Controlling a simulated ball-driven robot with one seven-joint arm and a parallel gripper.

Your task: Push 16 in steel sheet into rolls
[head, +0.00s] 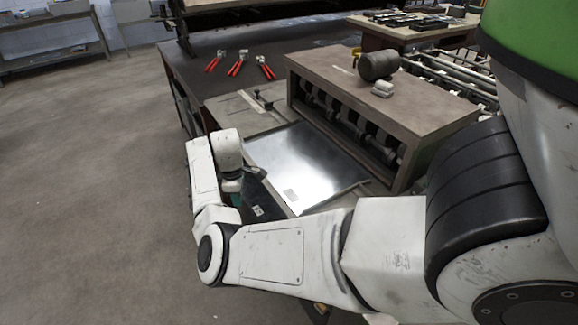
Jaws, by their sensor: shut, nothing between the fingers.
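The steel sheet (306,163) is a shiny, flat metal square with a small label near its front edge. It lies on the feed table in front of the roll machine (385,88). Its far right edge is close to the dark opening where the rolls (345,118) show; I cannot tell whether it touches them. My gripper (238,190) is at the sheet's left edge, on the side away from the rolls. My wrist hides most of it, and the fingertips are hard to make out. It appears shut, with nothing held.
Several red-handled snips (237,66) lie on the dark bench (300,62) behind. A guide bar (255,103) lies beside the sheet. Open floor (90,170) is at the left.

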